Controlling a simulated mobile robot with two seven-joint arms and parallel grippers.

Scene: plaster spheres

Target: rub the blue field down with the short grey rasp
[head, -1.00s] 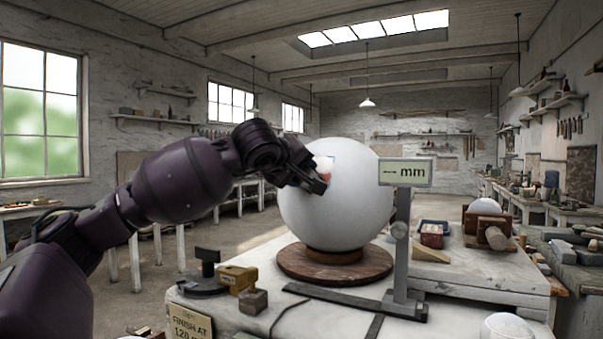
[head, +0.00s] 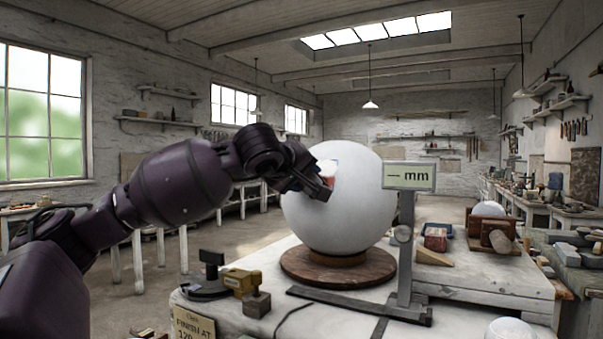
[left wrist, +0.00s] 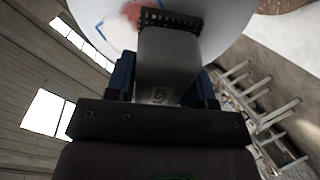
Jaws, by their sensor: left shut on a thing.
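A large white plaster sphere (head: 355,210) rests on a round brown turntable (head: 325,274). My left gripper (head: 322,187) is at the sphere's left side in the head view. It is shut on the short grey rasp (left wrist: 166,60), whose dark toothed end (left wrist: 170,20) is against or very close to the sphere; I cannot tell if it touches. A thin blue outline (left wrist: 101,29) shows on the sphere beside the rasp, with a reddish patch (left wrist: 132,12) near the toothed end. The rasp and gripper hide part of the marked area. My right gripper is not in view.
A gauge stand with a display (head: 409,176) reading dashes and "mm" stands just right of the sphere. A brown block (head: 240,280), a grey block (head: 256,304) and a dark stand (head: 209,272) are at the table's front left. A wooden wedge (head: 433,257) lies at right.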

